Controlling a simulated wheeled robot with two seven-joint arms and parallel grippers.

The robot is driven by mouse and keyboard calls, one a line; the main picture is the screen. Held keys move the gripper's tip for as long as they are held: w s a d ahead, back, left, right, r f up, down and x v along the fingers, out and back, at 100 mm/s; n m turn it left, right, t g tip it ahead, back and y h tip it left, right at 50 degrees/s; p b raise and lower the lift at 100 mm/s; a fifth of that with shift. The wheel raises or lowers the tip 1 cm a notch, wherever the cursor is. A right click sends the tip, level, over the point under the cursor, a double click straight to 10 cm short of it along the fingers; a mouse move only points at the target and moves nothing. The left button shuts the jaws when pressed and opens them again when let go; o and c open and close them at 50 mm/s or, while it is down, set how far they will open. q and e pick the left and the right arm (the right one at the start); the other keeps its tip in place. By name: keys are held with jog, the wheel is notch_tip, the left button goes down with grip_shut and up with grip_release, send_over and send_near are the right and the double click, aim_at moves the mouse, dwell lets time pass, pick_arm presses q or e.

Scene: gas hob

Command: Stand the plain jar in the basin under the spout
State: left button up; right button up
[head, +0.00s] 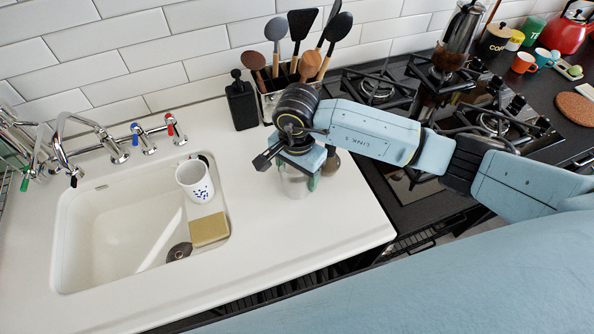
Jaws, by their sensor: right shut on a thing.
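A plain clear jar (296,187) is on or just above the white counter, right of the basin; I cannot tell whether it touches the counter. My right gripper (299,172) points down from above and is shut on the jar, hiding its upper part. The white basin (115,232) is at the left, with a dark drain (179,252) near its front right. The curved chrome spout (63,150) reaches over the basin's back left corner. My left gripper is not in view.
Red and blue taps (145,140) stand behind. A black bottle (241,105) and utensil holder (270,92) are behind my gripper. The gas hob (378,92) is right.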

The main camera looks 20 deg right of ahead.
jog(key=shift+f, duration=0.1)
jog(key=o, duration=1.1)
